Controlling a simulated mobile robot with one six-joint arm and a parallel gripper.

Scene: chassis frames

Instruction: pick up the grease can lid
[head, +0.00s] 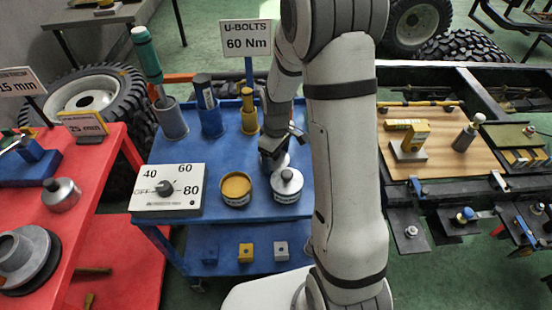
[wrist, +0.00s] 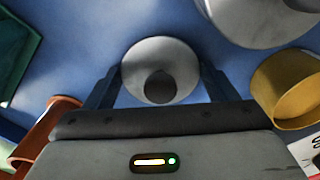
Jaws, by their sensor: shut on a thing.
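The grease can lid, a round light-grey disc with a darker knob, sits between my gripper's two dark fingers in the wrist view (wrist: 135,62). The fingers flank its rim. I cannot tell whether the lid is clear of the cart top. An open can with yellow contents (head: 236,188) stands in front and to the left; it also shows in the wrist view (wrist: 290,88).
A grey can with a knobbed top (head: 287,184) stands just in front of my gripper. A dial box (head: 168,189) is at the cart's left front. Several upright tool holders, one of them blue (head: 210,120), line the back left. The blue cart top (head: 212,158) is partly bare between them.

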